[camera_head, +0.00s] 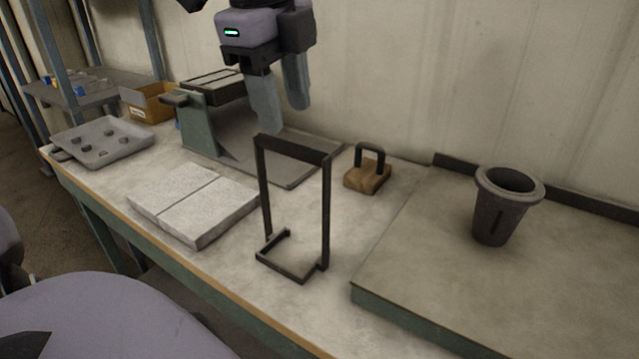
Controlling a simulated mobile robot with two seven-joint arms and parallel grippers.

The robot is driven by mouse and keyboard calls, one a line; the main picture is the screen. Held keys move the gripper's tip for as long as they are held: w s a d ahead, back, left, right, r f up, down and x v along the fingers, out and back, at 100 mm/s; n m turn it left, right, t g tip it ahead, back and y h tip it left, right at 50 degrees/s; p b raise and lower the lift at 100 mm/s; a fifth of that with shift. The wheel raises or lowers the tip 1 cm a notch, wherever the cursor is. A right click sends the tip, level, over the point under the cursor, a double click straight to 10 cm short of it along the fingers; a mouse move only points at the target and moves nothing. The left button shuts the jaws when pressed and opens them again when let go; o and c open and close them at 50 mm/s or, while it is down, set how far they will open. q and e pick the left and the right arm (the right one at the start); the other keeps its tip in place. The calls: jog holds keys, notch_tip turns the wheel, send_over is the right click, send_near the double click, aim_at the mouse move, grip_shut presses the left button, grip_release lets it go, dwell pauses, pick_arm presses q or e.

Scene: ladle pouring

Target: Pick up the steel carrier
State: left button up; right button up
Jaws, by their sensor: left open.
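The steel carrier (325,215) is a dark, upright rectangular frame with a flat top bar and a small open base. It stands on the workbench (335,285) near the middle of the view. My left gripper (286,110) hangs above and slightly behind the carrier's top bar, fingers pointing down. The fingers are apart with nothing between them, and they do not appear to touch the carrier. My right gripper is not in view.
Pale slabs (195,200) lie left of the carrier. A wooden block with a dark handle (368,178) sits behind right. A dark crucible (500,210) stands on the raised plate (430,270) at right. A green device (200,125) and grey tray (100,142) are at left.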

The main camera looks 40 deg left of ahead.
aim_at(285, 142)
pick_arm(q)
jog(key=shift+w+f, duration=0.1)
jog(key=shift+w, duration=0.1)
jog(key=shift+f, duration=0.3)
jog(key=f, duration=0.5)
jog(key=shift+a+f, duration=0.2)
jog(key=shift+a, duration=0.15)
jog(key=shift+w+f, duration=0.2)
jog(key=shift+f, duration=0.2)
jog(key=shift+f+b, duration=0.25)
jog(key=shift+b, duration=0.4)
